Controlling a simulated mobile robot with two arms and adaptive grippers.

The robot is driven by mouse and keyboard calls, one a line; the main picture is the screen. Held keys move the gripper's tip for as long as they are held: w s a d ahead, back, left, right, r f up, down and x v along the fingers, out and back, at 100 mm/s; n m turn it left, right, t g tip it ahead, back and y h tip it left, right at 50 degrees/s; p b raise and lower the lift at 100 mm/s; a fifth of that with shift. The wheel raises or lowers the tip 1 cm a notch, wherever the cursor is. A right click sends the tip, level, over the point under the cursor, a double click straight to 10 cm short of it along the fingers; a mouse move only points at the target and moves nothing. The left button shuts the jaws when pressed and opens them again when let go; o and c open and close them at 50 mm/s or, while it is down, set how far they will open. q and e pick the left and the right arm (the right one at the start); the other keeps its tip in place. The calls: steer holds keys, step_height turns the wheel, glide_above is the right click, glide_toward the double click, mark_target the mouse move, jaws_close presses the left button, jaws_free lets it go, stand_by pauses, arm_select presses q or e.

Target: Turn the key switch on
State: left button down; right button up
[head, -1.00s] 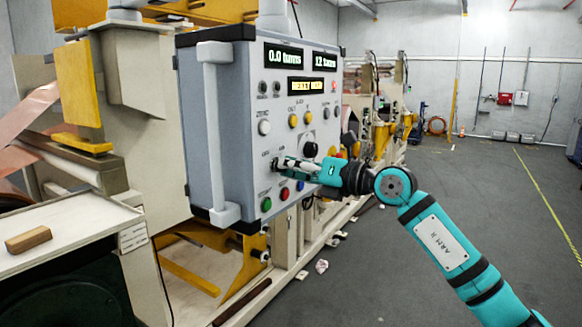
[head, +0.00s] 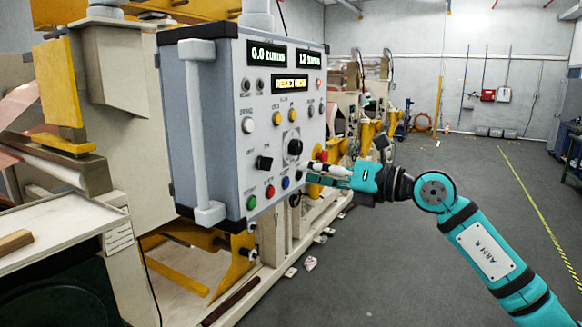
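The grey control box has a white front panel (head: 286,100) with displays, knobs and buttons. A black switch knob (head: 264,163) sits at the lower left of the panel, above the coloured buttons; I take it for the key switch. Its exact setting is too small to tell. My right gripper (head: 308,172) is at the panel's lower right edge, to the right of the knob and apart from it. Its two fingers point left, look spread and hold nothing. My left gripper is not in view.
A larger round black knob (head: 295,147) and green (head: 251,202), red (head: 270,192) and blue (head: 285,183) buttons are close by. A grey handle (head: 200,130) stands out at the box's left edge. Open floor (head: 400,260) lies to the right.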

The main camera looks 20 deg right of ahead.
steer(key=shift+v, duration=1.55)
